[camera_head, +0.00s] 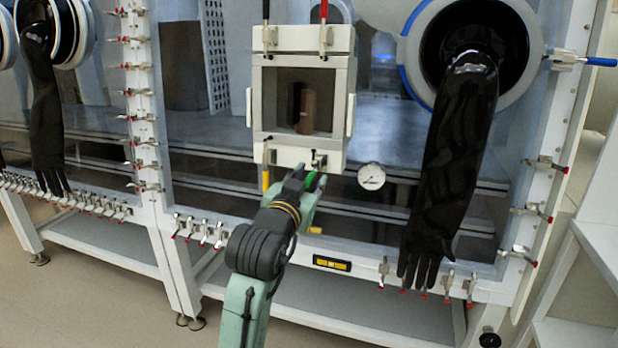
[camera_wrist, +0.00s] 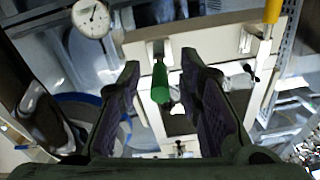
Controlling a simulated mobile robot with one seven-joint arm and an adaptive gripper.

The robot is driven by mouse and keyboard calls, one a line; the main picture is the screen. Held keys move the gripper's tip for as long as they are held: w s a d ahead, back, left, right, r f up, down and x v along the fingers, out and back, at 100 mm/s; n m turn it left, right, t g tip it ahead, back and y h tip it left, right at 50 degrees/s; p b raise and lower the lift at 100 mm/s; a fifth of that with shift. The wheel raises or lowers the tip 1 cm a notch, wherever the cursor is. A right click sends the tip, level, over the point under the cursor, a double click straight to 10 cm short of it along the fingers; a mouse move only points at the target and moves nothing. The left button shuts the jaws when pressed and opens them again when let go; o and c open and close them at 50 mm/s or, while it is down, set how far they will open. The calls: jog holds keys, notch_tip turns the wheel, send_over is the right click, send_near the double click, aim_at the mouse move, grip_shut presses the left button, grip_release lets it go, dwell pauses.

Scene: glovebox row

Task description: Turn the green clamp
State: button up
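The green clamp handle (camera_wrist: 160,83) shows in the wrist view between my gripper's two fingers, with its metal bracket against the white frame. My gripper (camera_wrist: 160,72) is open, with a dark finger on each side of the handle and a visible gap to both. In the head view my gripper (camera_head: 303,181) is at the bottom edge of the white airlock door box (camera_head: 341,95). Only a small piece of the green clamp (camera_head: 310,180) shows there, the rest hidden by my gripper. I cannot tell the depth between fingertips and handle exactly.
A round gauge (camera_head: 371,176) sits close to the right of my gripper. A yellow handle (camera_head: 266,180) is close to the left. A black glove (camera_head: 455,160) hangs at the right.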

jog(key=shift+w, duration=0.15)
jog(key=shift+c, duration=0.2)
grip_shut()
dwell(0.7)
